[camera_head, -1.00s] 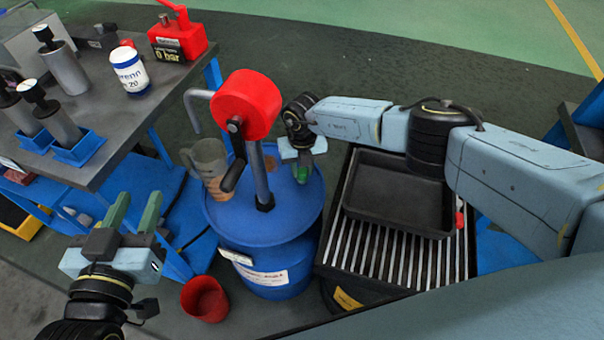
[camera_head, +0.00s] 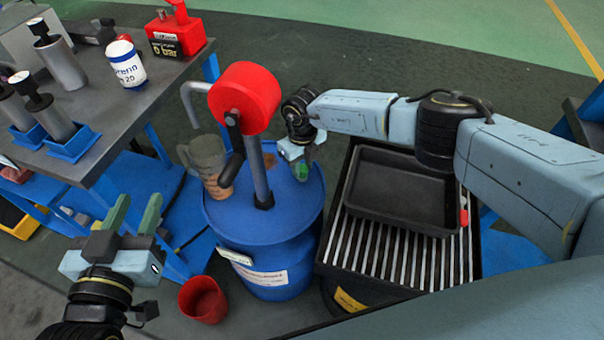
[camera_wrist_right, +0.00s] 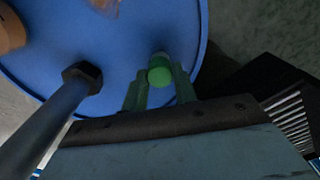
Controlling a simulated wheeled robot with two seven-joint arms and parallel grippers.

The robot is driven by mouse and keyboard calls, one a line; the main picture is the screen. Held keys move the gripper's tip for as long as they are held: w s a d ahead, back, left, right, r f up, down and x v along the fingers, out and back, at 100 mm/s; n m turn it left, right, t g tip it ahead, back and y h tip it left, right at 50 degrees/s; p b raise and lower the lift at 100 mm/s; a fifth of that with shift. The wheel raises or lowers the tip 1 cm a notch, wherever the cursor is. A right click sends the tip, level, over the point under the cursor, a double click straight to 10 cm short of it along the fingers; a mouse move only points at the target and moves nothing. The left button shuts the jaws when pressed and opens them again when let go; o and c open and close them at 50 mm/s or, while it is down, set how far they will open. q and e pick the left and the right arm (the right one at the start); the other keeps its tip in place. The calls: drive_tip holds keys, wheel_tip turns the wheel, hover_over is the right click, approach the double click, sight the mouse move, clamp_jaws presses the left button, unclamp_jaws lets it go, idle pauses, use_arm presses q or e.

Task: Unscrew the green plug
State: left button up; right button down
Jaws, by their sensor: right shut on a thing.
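The green plug (camera_wrist_right: 159,72) sits on the lid of the blue drum (camera_wrist_right: 60,45), near the lid's edge. In the right wrist view it lies between the two green fingers of my right gripper (camera_wrist_right: 160,88), which is shut on it. In the head view my right gripper (camera_head: 302,165) reaches down over the right side of the drum (camera_head: 235,222), and the plug is mostly hidden by the fingers. My left gripper (camera_head: 133,214) is open and empty at the lower left, away from the drum.
A pump with a red head (camera_head: 244,98) stands on the drum lid, with a jug (camera_head: 207,160) beside it. A red cup (camera_head: 203,299) is on the floor. A black tray (camera_head: 400,190) lies on a slatted stand at right. A grey bench (camera_head: 120,105) holds several parts.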

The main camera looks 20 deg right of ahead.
drive_tip(key=shift+w+n+b, duration=0.1)
drive_tip(key=shift+n+b, duration=0.55)
drive_tip(key=shift+n, duration=0.45)
drive_tip(key=shift+d+n+b, duration=0.1)
drive_tip(key=shift+n+b, duration=0.2)
drive_tip(key=shift+n, duration=0.4)
drive_tip(key=shift+r+p, duration=1.85)
drive_tip(key=shift+r, duration=0.25)
